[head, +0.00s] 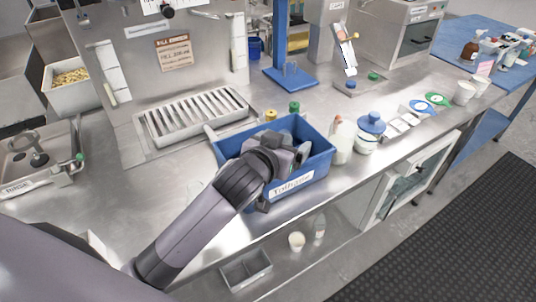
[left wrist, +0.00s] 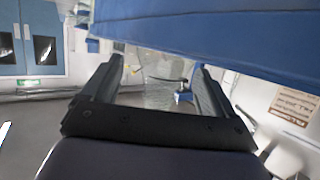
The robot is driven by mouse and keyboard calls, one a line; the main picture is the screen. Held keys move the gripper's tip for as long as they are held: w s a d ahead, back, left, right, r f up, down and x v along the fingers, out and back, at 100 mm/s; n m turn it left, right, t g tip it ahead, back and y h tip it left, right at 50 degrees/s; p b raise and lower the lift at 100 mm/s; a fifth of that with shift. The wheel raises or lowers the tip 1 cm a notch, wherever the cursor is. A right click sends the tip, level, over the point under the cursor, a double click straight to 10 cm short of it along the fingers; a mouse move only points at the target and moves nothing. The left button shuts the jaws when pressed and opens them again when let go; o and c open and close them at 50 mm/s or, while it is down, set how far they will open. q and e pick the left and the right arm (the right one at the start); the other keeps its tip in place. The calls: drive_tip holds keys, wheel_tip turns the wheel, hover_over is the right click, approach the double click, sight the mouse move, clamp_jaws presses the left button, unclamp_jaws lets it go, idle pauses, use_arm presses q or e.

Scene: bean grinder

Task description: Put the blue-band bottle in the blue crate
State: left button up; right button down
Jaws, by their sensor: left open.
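The blue crate (head: 314,163) stands on the steel counter with a white label on its front. My left gripper (head: 284,172) is over the crate's front part, and my arm covers some of its near left side. In the left wrist view the open jaws (left wrist: 157,72) have nothing between them, and a large blue surface, likely the crate (left wrist: 230,35), fills the top. I cannot pick out a blue band on any bottle for certain. A whitish bottle (head: 342,142) stands just right of the crate. My right gripper is not in view.
A blue-lidded jar (head: 367,142) stands right of the whitish bottle. A green-capped item (head: 294,107) and a yellow-capped one (head: 270,115) are at the crate's back. A slatted metal tray (head: 195,115) lies behind left. A clear bottle (head: 319,226) and cup (head: 297,241) are below the counter.

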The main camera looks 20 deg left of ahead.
use_arm(q)
drive_tip(key=v, duration=1)
drive_tip(key=shift+s, duration=0.1)
